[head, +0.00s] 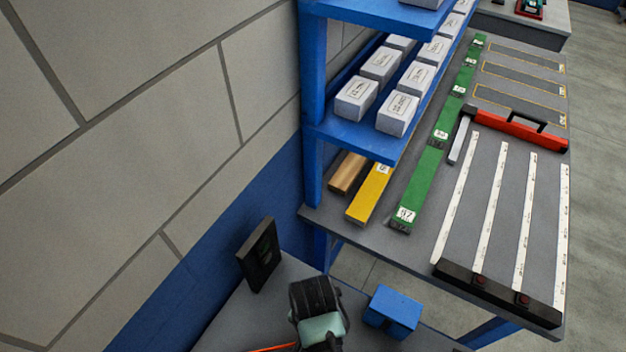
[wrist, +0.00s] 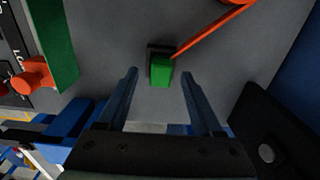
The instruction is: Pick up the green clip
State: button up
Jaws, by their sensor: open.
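The green clip (wrist: 161,72) lies on a grey surface in the upper middle of the wrist view, with a dark part at its far end. My gripper (wrist: 160,76) is open, with one finger on each side of the clip and a visible gap to both. I cannot tell how far the fingertips are above the surface. In the head view my dark wrist hides the clip.
An orange rod (wrist: 212,29) runs from beside the clip to the upper right. A black upright block (head: 259,256) and a blue box (head: 393,311) flank my arm. The shelving with white boxes (head: 356,98) stands beyond.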

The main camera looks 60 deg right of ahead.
jog(key=shift+f, duration=1.3)
grip_shut()
